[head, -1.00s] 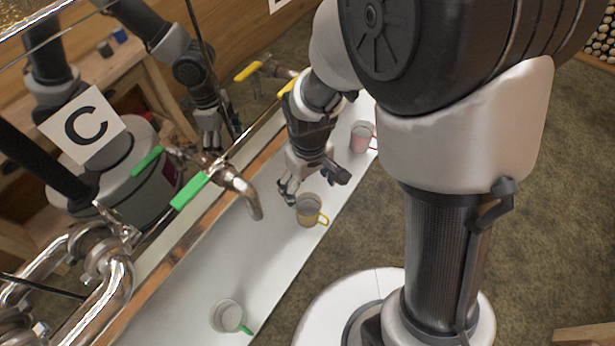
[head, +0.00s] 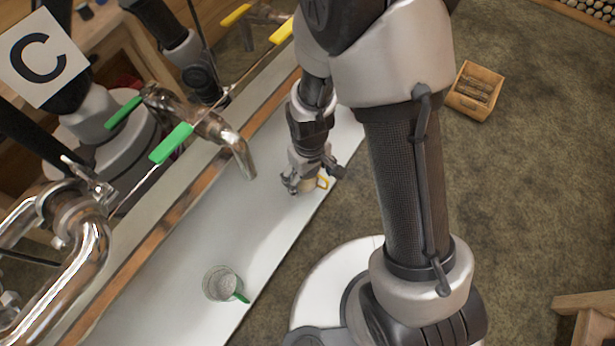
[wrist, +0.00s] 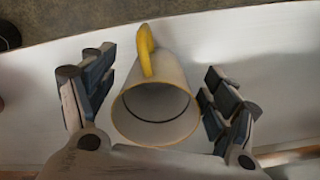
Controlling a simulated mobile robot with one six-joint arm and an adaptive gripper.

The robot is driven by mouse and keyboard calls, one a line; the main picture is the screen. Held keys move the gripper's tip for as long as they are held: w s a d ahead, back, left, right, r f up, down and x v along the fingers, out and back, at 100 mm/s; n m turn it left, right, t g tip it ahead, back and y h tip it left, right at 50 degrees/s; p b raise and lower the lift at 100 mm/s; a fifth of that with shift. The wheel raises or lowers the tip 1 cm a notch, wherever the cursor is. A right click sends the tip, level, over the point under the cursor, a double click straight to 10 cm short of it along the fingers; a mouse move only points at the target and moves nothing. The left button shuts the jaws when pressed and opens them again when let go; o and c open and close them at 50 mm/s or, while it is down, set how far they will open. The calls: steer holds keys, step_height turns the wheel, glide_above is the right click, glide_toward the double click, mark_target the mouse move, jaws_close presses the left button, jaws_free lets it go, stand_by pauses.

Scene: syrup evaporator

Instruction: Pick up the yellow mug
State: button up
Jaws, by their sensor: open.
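The mug with the yellow handle (wrist: 157,98) stands on the white shelf, its open rim facing the wrist camera and its handle toward the top of that view. My gripper (wrist: 158,100) is open, with one finger on each side of the mug and a visible gap on both sides. In the head view my gripper (head: 312,186) is low over the shelf and hides most of the mug; the yellow handle (head: 323,183) shows beside the fingers near the shelf's outer edge.
A mug with a green handle (head: 222,284) stands on the white shelf (head: 205,240), nearer the camera. A metal tap with a green lever (head: 172,143) overhangs the shelf to the left of my gripper. A wooden crate (head: 475,92) lies on the floor at right.

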steer(key=shift+f, duration=0.6)
steer(key=shift+r, duration=0.1)
steer(key=shift+c, duration=0.3)
steer(key=c, duration=1.2)
